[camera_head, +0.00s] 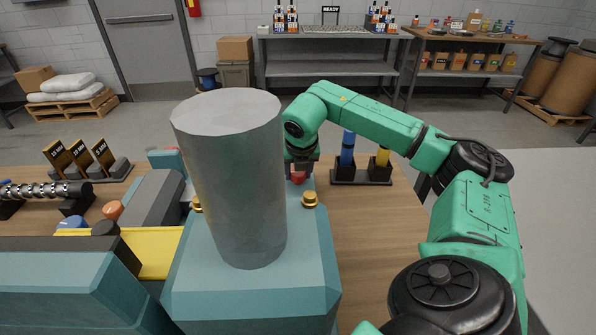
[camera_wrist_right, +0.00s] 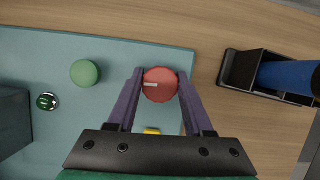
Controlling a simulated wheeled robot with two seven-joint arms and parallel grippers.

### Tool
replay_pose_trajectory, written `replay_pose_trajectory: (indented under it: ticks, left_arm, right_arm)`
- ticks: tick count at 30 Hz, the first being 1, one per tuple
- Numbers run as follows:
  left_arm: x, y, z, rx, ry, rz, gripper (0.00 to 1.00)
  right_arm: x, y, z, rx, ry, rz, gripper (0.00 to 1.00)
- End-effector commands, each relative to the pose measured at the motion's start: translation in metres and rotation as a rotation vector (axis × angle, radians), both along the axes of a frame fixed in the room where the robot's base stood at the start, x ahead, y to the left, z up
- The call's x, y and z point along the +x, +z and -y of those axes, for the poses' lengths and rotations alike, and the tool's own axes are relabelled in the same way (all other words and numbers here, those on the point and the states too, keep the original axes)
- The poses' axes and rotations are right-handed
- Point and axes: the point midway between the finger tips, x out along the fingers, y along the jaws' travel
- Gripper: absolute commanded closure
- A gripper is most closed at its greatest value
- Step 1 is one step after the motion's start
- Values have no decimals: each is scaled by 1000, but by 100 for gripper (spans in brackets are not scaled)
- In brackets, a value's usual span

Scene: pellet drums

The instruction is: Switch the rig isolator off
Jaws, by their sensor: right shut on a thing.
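The red round isolator knob (camera_wrist_right: 160,84) with a white pointer mark sits on the teal rig panel (camera_wrist_right: 60,130). The white mark lies roughly level across the wrist picture, on the knob's left half. My right gripper (camera_wrist_right: 160,75) has a finger on each side of the knob and is shut on it. In the head view my right gripper (camera_head: 302,163) reaches down over the knob (camera_head: 298,178), which is partly hidden behind the gripper and the rig's edge. My left gripper is not in view.
A large grey cylinder (camera_head: 235,180) stands on the rig just left of my right gripper. A green button (camera_wrist_right: 85,72) and a small green lamp (camera_wrist_right: 47,101) are on the panel. A black holder (camera_head: 360,178) with blue and yellow tools stands right of the rig.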

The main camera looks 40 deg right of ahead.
Motion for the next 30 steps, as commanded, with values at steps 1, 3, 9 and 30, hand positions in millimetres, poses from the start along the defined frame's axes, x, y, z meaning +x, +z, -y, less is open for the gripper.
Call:
replay_pose_trajectory:
  ticks: [1, 3, 9, 30]
  left_arm:
    - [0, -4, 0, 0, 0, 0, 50]
    - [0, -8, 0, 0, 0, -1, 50]
    - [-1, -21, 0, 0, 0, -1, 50]
    - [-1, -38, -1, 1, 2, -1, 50]
  right_arm:
    - [0, -2, 1, -1, 17, 2, 100]
    - [0, -2, 1, -2, 56, 1, 100]
    - [0, -3, 1, -2, 205, 1, 100]
    - [1, 2, 1, 1, 867, 3, 100]
